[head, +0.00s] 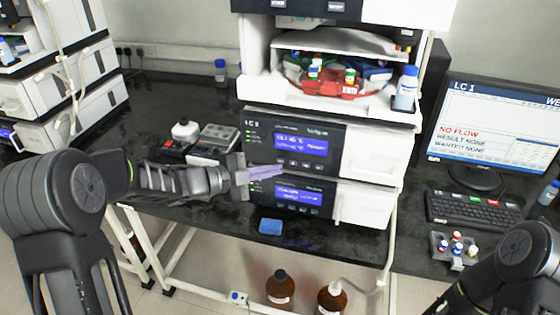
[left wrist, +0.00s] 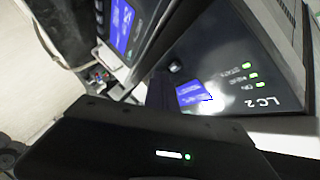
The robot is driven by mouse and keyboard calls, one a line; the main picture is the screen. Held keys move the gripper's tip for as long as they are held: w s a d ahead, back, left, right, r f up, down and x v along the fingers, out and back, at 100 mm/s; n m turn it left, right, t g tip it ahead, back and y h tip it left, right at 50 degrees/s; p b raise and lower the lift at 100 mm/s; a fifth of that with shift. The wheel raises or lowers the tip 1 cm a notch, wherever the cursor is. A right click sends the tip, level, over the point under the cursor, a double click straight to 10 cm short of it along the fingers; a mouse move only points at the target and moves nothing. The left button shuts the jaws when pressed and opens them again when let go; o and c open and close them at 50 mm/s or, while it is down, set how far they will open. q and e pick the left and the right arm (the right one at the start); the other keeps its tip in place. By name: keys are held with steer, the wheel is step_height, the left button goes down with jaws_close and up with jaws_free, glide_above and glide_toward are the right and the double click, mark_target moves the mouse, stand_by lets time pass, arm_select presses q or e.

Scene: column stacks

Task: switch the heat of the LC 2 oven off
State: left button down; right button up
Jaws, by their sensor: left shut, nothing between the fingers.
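The LC 2 stack stands at centre in the head view. Its upper front panel (head: 270,135) has a blue display (head: 303,146), green lights at the left and a row of small buttons below the display. In the left wrist view the panel (left wrist: 225,85) reads "LC 2", with lit green lights and a blue display (left wrist: 190,95). A second module (head: 285,210) with its own blue display sits beneath. My left gripper (head: 282,172) is shut and empty, its fingertips close in front of the upper panel's lower part; I cannot tell whether they touch. My right gripper is out of view.
A monitor (head: 490,120) showing "NO FLOW" and a keyboard (head: 470,208) are at the right. A blue block (head: 270,226) lies by the bench's front edge. A red tray (head: 335,83) with vials and a bottle (head: 405,88) sit on the stack. Another stack stands far left.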

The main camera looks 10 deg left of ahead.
arm_select(q)
steer(key=shift+w, duration=0.15)
steer(key=shift+w, duration=0.3)
steer(key=shift+w, duration=0.4)
stand_by(0.7)
steer(key=shift+s, duration=0.85)
steer(key=shift+s, duration=0.1)
steer(key=s, duration=0.4)
steer(key=shift+s+a, duration=0.15)
steer(key=shift+s, duration=0.25)
stand_by(0.7)
